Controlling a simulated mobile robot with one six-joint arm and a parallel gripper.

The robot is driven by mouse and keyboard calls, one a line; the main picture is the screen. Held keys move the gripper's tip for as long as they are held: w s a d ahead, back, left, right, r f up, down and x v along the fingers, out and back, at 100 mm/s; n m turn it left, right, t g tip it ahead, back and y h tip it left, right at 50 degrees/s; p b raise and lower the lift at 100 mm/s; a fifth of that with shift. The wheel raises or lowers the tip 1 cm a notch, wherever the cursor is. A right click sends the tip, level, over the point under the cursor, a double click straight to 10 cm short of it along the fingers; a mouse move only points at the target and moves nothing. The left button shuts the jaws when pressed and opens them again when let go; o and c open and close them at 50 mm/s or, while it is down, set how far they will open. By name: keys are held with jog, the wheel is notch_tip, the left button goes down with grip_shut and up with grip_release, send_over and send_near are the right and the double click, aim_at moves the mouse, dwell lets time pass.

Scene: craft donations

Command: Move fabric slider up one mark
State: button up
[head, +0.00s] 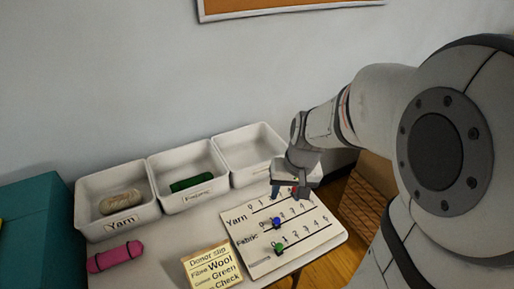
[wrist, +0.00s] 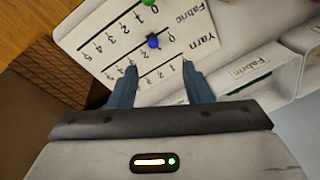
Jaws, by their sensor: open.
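The white slider board (head: 257,262) lies on the table with several numbered lines. A blue knob (head: 276,223) sits near the low end of the middle line, which appears to line up with the "Fabric" label (head: 246,240). A green knob (head: 278,248) sits low on the line nearest the front. Both knobs also show in the wrist view, blue (wrist: 153,42) and green (wrist: 149,3). My gripper (head: 290,192) is open above the far part of the board. Its blue fingers (wrist: 161,82) are apart, with no knob between them in the wrist view.
Three white bins stand behind the board: one with yarn (head: 120,202), one with green fabric (head: 192,183), and one apparently empty (head: 250,148). A donor slip (head: 210,268) and pink roll (head: 115,256) lie left. A wicker basket (head: 372,207) stands right, beyond the table edge.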

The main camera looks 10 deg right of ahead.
jog(key=m+b, duration=0.1)
jog(key=b, duration=0.1)
send_over(278, 218)
jog(key=d, duration=0.2)
notch_tip(278, 218, down, 10)
jog(key=f, duration=0.1)
jog(key=shift+g+y, duration=0.4)
jog(key=f, duration=0.2)
jog(key=a+f, duration=0.1)
jog(key=f, duration=0.1)
jog(key=a+f, duration=0.1)
jog(key=f, duration=0.2)
jog(key=shift+s+b, duration=0.1)
jog(key=shift+b, duration=0.25)
jog(key=shift+c, duration=0.2)
grip_shut()
